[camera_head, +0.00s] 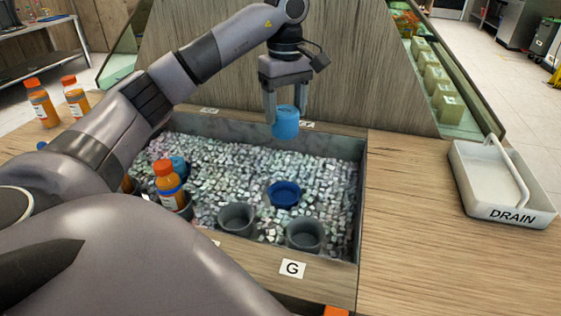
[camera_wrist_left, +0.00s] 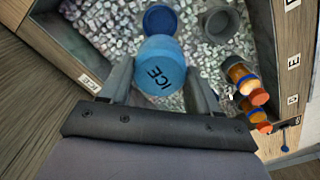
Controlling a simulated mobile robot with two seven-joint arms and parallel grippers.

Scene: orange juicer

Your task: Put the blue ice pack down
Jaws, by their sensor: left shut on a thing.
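The blue ice pack (camera_head: 285,122) is a light blue cylinder held between the fingers of my left gripper (camera_head: 285,108), above the back part of the ice bin. In the left wrist view the ice pack (camera_wrist_left: 157,68) shows the word ICE on its face, between the fingers of my left gripper (camera_wrist_left: 158,92). It hangs apart from the ice in the head view. A dark blue round cup or holder (camera_head: 284,194) sits in the ice, nearer the front; it also shows in the left wrist view (camera_wrist_left: 160,19). My right gripper is not in view.
The ice bin (camera_head: 362,190) has dark walls. Grey cups (camera_head: 305,236) and an orange bottle (camera_head: 169,186) stand in it. A white DRAIN tray (camera_head: 505,190) is at the right. The wooden counter (camera_head: 415,200) between is clear. A wooden panel rises behind the bin.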

